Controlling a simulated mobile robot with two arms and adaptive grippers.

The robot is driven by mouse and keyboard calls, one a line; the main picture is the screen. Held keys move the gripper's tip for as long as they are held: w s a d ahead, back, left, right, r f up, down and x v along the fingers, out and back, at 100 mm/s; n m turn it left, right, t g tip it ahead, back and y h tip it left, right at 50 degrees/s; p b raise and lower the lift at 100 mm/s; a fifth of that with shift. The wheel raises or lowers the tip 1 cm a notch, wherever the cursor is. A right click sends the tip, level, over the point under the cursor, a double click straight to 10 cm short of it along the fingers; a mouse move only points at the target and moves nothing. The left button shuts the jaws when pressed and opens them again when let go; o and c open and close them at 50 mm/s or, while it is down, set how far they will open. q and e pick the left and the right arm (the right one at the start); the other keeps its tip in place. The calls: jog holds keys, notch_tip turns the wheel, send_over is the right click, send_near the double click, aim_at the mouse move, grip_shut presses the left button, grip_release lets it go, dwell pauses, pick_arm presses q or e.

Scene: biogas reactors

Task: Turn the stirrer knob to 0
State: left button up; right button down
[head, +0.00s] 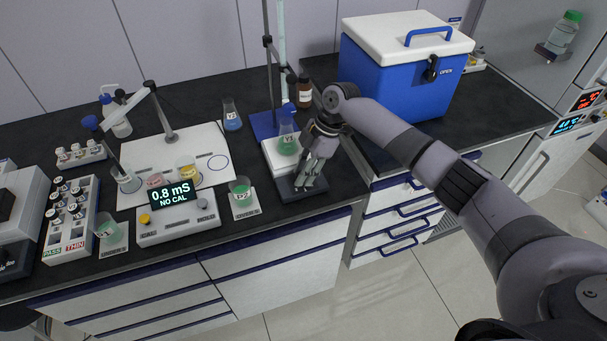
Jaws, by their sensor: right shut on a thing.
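The stirrer (286,190) stands near the front edge of the dark bench, with a white top plate and a dark front part. My right gripper (306,184) reaches down from the right over the dark front part, just right of and in front of the flask. Its fingers are shut on the stirrer knob, which they hide. The knob's pointer and any 0 mark cannot be made out. My left gripper is out of view.
A meter (180,226) reading 0.8 mS and a beaker of green liquid (240,187) stand to the left. A brown bottle (304,92) is behind the gripper. A blue cooler box (390,80) stands at the back right. Drawers are below the bench.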

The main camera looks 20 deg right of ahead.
dwell(0.3)
jog(key=c, duration=1.3)
grip_release()
